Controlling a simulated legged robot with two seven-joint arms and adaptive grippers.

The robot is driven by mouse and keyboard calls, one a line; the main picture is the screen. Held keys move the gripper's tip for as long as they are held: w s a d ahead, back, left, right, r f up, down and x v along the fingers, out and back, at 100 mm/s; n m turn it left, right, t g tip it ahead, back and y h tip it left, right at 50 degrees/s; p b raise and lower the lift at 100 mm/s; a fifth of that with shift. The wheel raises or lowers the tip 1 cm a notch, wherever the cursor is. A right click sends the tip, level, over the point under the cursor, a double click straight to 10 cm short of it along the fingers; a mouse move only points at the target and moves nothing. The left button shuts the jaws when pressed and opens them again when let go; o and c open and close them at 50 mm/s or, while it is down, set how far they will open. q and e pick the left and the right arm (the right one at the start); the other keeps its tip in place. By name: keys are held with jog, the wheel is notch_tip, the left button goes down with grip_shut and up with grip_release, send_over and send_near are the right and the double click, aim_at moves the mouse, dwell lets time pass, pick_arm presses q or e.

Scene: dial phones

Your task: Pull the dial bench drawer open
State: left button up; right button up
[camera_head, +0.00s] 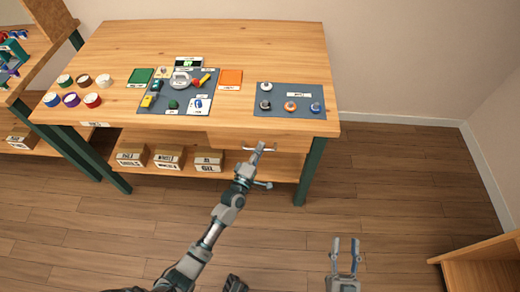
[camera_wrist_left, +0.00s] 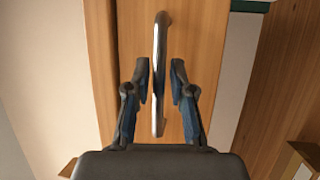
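The dial bench (camera_head: 235,50) is a wooden table with dark green legs. Its wooden drawer (camera_head: 225,141) is under the right part of the top and looks shut. A metal bar handle (camera_head: 273,150) is on the drawer front; it also shows in the left wrist view (camera_wrist_left: 160,40), upright in the picture. My left gripper (camera_head: 259,147) is at the handle. In the left wrist view its fingers (camera_wrist_left: 160,80) are apart, one on each side of the bar, with small gaps visible. My right gripper (camera_head: 345,243) is open and empty, over the floor at lower right.
Grey mats (camera_head: 262,98) with small parts, a green tray (camera_head: 140,77), an orange tray (camera_head: 231,79) and several coloured pots (camera_head: 104,80) are on the top. Labelled boxes (camera_head: 170,157) stand on the lower shelf. The floor (camera_head: 400,180) in front is mostly clear; wooden furniture (camera_head: 485,262) is at lower right.

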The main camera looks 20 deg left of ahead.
pick_arm(q)
jog(key=shift+c, duration=0.3)
jog(key=shift+a, duration=0.1)
grip_shut()
jog(key=shift+a, duration=0.1)
pick_arm(e)
jog(key=shift+a, duration=0.15)
pick_arm(q)
jog(key=shift+s, duration=0.1)
pick_arm(e)
jog(key=shift+w, duration=0.1)
notch_tip(320, 180, down, 10)
jog(key=s+d+f+g+h+p, duration=0.1)
jog(key=s+d+g+h+p, duration=0.1)
jog(key=g+p, duration=0.5)
pick_arm(q)
jog(key=s+d, duration=0.3)
jog(key=s, duration=0.9)
jog(key=s+d+p, duration=0.1)
jog(key=s+d, duration=0.3)
jog(key=s, duration=0.9)
jog(key=shift+s+d+f, duration=0.2)
jog(key=shift+s, duration=0.05)
pick_arm(e)
jog(key=s+d+f+g+h, duration=0.2)
jog(key=s+d+f+g, duration=0.2)
jog(key=s+g, duration=0.5)
jog(key=shift+s+f, duration=0.5)
jog(key=shift+f, duration=0.15)
